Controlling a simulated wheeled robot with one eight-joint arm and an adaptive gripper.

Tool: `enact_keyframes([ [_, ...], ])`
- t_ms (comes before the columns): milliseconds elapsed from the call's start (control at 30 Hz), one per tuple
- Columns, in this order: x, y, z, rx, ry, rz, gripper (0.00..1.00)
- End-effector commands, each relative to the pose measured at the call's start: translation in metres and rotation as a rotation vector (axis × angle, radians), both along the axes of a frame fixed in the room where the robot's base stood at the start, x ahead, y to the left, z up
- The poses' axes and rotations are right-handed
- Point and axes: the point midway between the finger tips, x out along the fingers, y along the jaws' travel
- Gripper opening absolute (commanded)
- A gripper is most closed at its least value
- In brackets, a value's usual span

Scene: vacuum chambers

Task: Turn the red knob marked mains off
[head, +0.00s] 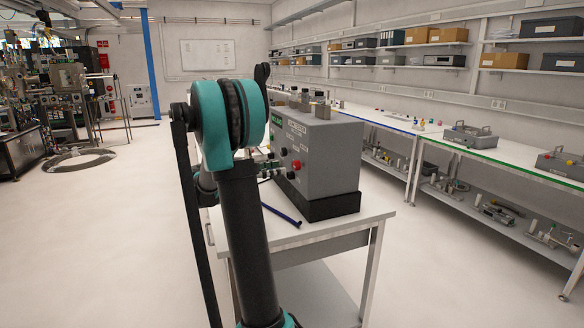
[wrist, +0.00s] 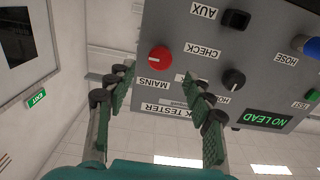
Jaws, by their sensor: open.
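The red knob (wrist: 159,59) marked MAINS is on the grey front panel of the leak tester (wrist: 215,60), which appears upside down in the wrist view. A short white line shows on the knob. In the head view the knob (head: 297,165) is on the left-facing panel of the tester (head: 331,155). My gripper (wrist: 158,80) is open, its two green-padded fingers spread to either side of the knob's line. The knob is just beyond the fingertips, and I see no contact. In the head view my arm hides most of the gripper.
A green NO LEAD display (wrist: 267,119) is lit. The tester stands on a trolley table (head: 350,225) with a blue hose (head: 281,214) lying on it. Open floor is at left.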

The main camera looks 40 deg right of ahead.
Motion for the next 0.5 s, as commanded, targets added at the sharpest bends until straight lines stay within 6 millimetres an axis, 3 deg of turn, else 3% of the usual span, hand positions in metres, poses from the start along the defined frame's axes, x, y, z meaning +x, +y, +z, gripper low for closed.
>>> enact_keyframes([
  [200, -0.011, -0.039, 0.0, 0.0, 0.0, -0.004, 0.53],
  [500, -0.015, -0.062, 0.0, 0.0, 0.0, 0.0, 0.53],
])
